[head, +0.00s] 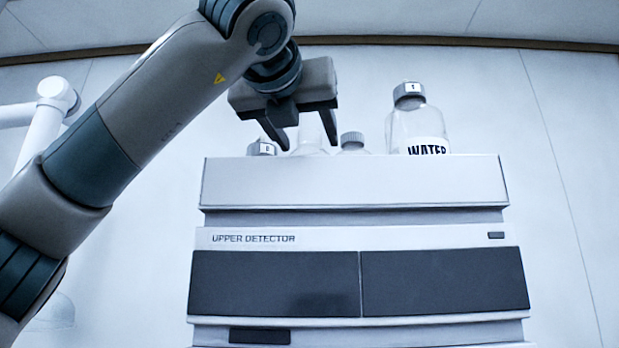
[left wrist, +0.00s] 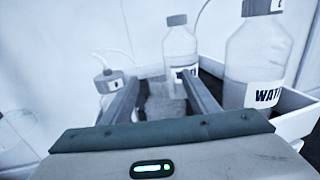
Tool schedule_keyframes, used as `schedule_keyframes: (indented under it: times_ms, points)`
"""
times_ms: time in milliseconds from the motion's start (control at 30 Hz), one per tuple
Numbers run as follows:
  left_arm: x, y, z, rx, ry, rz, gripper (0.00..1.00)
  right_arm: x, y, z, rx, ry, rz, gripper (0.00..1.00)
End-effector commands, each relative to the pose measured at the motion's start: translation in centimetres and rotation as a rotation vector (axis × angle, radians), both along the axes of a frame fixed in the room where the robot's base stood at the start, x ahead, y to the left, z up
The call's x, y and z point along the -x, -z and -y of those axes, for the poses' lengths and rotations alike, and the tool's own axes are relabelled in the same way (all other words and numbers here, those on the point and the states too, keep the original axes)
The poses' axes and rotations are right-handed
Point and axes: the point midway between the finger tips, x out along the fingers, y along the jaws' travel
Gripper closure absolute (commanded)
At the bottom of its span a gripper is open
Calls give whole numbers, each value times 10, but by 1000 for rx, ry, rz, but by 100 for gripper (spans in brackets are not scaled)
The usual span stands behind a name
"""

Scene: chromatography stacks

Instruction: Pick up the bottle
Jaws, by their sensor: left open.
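Several bottles stand in the tray on top of the upper detector. A large clear bottle labelled WATER (head: 418,122), with a grey cap tagged 1, is at the right; it also shows in the left wrist view (left wrist: 255,62). A clear bottle with a plain grey cap (head: 352,141) stands left of it, and in the left wrist view (left wrist: 180,46) it is beyond my right finger. A low bottle with a tagged cap (left wrist: 110,82) is at the left. My left gripper (head: 308,148) is open, fingers pointing down over the tray. A faint clear shape (left wrist: 162,100) shows between the fingers; contact cannot be told.
The tray (head: 350,182) has a raised front wall that hides the bottles' lower parts. Below it is the upper detector (head: 270,238). A thin tube (left wrist: 203,15) runs near the back bottle. A plain wall stands behind, with free space above the bottles.

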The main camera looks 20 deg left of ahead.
Motion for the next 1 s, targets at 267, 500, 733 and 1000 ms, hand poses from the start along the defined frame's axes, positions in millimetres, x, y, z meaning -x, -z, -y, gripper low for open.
schedule_keyframes:
  times_ms: [267,500,733,1000]
  points:
    - [-9,-3,0,-1,0,-1,46,0,-10,-1,-1,0,1,20]
    - [-32,-3,0,-2,0,-2,46,0,-32,-1,-1,0,1,20]
    - [-51,0,-2,0,0,-1,46,1,-41,-1,-1,0,1,20]
    - [-52,1,-2,1,0,-1,46,1,-40,-1,-1,0,1,20]
